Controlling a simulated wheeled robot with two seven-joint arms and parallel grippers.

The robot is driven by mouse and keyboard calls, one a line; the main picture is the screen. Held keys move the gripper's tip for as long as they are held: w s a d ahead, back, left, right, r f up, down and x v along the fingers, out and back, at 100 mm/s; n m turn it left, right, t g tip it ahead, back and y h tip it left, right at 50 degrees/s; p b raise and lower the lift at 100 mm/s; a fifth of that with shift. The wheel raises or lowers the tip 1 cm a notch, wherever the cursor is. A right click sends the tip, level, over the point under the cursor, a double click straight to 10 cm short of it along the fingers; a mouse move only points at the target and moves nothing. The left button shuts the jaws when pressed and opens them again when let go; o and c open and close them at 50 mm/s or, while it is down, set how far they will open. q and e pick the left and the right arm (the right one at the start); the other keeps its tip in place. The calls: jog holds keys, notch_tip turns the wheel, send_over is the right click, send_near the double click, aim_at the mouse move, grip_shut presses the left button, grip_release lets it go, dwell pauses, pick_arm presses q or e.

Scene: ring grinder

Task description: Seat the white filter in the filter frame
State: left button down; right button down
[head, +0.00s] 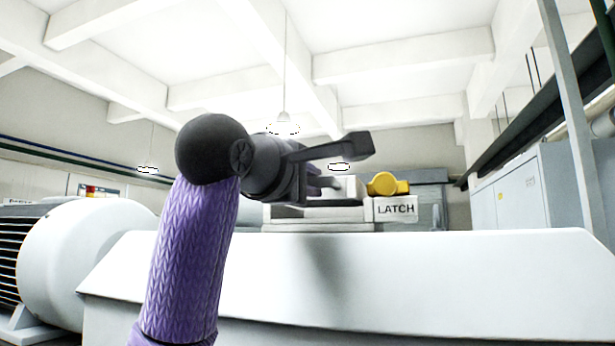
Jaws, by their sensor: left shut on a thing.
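My left gripper (345,165) reaches in on its purple-sleeved arm, in front of the grey machine top at the centre of the head view. Its dark upper finger points right, and its lower finger is partly hidden by the gripper body. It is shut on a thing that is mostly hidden. A pale block (348,188) shows beside the lower finger. I take it for the white filter, but cannot tell it surely from the machine behind. The filter frame cannot be made out. My right gripper is not in view.
A wide white housing (450,270) spans the foreground. A rounded white motor-like body (85,245) stands left. Grey cabinets (520,195) stand right.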

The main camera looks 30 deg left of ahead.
pick_arm(q)
jog(key=shift+w+a+f, duration=0.1)
jog(key=shift+w+a, duration=0.05)
jog(key=shift+w, duration=0.55)
jog(key=shift+w+a, duration=0.15)
jog(key=shift+w, duration=0.55)
jog(key=shift+f, duration=0.15)
jog(key=shift+f+b, duration=1.25)
jog(key=shift+b, duration=0.25)
jog(key=shift+c, duration=2.4)
grip_release()
jog(key=shift+s+f, duration=0.1)
jog(key=shift+s, duration=0.15)
jog(key=s+b, duration=0.5)
jog(key=s, duration=0.4)
jog(key=shift+s+d, duration=0.25)
jog(key=shift+d, duration=0.05)
